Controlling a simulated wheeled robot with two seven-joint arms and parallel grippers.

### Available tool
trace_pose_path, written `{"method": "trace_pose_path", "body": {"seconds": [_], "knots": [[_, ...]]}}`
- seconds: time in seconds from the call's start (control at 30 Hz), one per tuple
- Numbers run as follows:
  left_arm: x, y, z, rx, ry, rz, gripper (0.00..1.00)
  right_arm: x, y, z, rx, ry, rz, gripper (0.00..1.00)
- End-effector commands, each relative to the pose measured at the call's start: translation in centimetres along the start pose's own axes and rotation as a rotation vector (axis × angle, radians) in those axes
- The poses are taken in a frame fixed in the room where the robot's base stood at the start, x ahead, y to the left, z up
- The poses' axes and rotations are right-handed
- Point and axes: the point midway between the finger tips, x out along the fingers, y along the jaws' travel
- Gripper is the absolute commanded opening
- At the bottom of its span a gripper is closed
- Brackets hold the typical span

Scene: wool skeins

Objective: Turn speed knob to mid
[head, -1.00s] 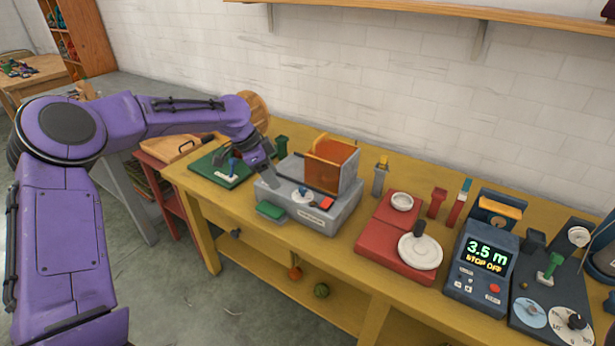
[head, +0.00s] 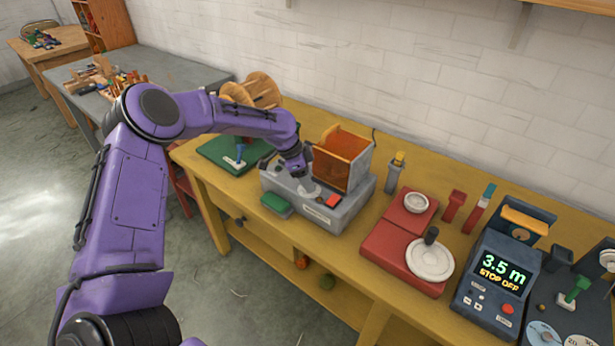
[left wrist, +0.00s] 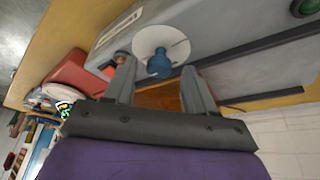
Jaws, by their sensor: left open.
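The speed knob is a blue knob (left wrist: 158,66) on a round white dial (left wrist: 162,42), on top of a grey machine (head: 345,217). In the left wrist view the blue knob shows between my fingertips; I cannot tell whether they touch it. My left gripper (head: 306,183) is open over the dial in the head view and hides most of it. It also shows in the left wrist view (left wrist: 157,76), one finger on each side of the knob. The dial's markings are not readable. My right gripper is not in view.
A red scale (head: 388,247) and a counter reading "3.5 m STOP OFF" (head: 497,273) stand to the right on the yellow bench. A green base (head: 215,152) lies left.

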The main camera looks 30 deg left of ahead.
Motion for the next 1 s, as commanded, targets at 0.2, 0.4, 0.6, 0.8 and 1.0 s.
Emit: {"method": "trace_pose_path", "body": {"seconds": [0.2,0.4,0.6,0.8,1.0], "knots": [[0.4,-0.1,0.1,-0.001,0.001,-0.002,0.55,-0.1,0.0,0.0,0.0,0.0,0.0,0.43],[0.4,0.0,0.1,-0.001,0.001,-0.001,0.19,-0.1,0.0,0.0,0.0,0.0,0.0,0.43],[0.4,0.0,0.1,-0.003,0.0,-0.002,0.0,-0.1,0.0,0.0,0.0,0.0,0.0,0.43],[0.2,0.0,0.1,-0.033,0.0,-0.014,0.0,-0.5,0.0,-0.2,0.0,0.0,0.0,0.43],[0.1,0.1,-0.1,-0.127,-0.001,-0.054,0.0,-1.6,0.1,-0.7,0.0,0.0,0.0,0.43]]}}
